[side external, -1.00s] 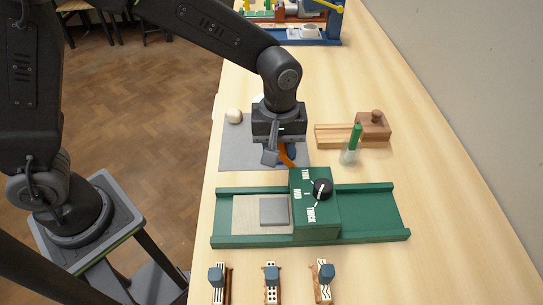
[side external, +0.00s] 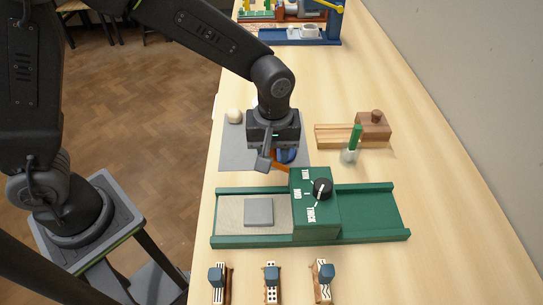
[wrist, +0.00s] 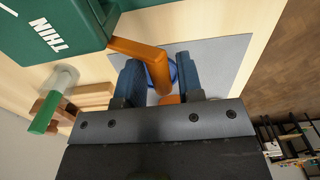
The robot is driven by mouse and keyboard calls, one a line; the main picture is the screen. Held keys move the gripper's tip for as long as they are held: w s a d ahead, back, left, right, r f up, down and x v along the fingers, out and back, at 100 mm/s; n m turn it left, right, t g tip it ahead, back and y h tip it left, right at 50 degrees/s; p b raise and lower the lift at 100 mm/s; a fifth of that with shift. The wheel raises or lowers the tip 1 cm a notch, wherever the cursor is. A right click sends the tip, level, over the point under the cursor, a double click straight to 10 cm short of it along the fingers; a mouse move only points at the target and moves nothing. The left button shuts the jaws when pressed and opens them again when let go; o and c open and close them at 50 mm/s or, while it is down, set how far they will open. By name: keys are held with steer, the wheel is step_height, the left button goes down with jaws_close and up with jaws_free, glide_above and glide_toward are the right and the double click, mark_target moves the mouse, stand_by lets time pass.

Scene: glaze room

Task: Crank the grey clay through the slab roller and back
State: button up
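The green slab roller (side external: 372,210) lies across the table, with a dial box (side external: 315,222) at its middle. The grey clay (side external: 258,211) is a flat square slab on the pale bed left of the box, clear of it. The orange crank (side external: 281,167) comes off the far side of the box; in the wrist view its bent arm and grip (wrist: 155,66) run between my dark blue fingers. The exact contact is partly hidden.
A grey mat (side external: 235,155) with a pale ball (side external: 234,116) lies beyond the roller. A cup with a green-handled tool (side external: 354,140) and a wooden block (side external: 373,125) stand to the right. Several stamps (side external: 271,280) line the near side.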

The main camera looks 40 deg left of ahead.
steer(key=shift+r, duration=3.4)
steer(key=shift+s+a+r, duration=0.1)
steer(key=shift+a+r, duration=0.15)
steer(key=shift+r, duration=0.05)
steer(key=s+a+r+m+t, duration=0.2)
steer(key=s+a+r+m, duration=0.2)
steer(key=s+a, duration=0.3)
steer(key=s+a+r+m+t, duration=0.3)
steer(key=s+a+r+m, duration=0.1)
steer(key=s+a, duration=0.3)
steer(key=shift+s+m+t, duration=0.3)
steer(key=shift+s+m, duration=0.05)
steer(key=shift+m, duration=0.15)
